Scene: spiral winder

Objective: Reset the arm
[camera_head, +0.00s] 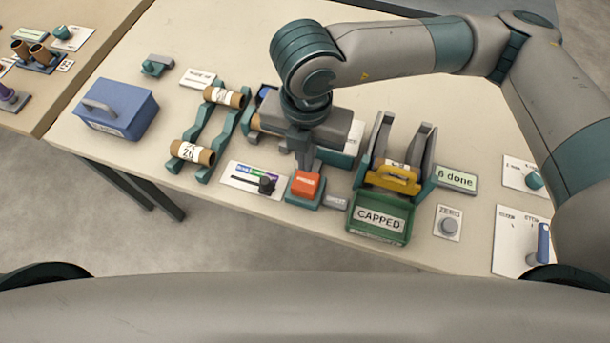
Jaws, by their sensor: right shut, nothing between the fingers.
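My right arm reaches in from the right over the bench and bends down at its wrist. My right gripper (302,163) points down, shut and empty, just above or behind an orange-red push button (306,185) on a teal base. I cannot tell whether the fingertips touch the button. The gripper and wrist hide part of the grey and teal machine (338,128) behind. My left gripper is not in view.
Left of the gripper are a slider panel (240,178), a teal rack (205,125) with two cardboard tubes, and a blue box (118,108).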

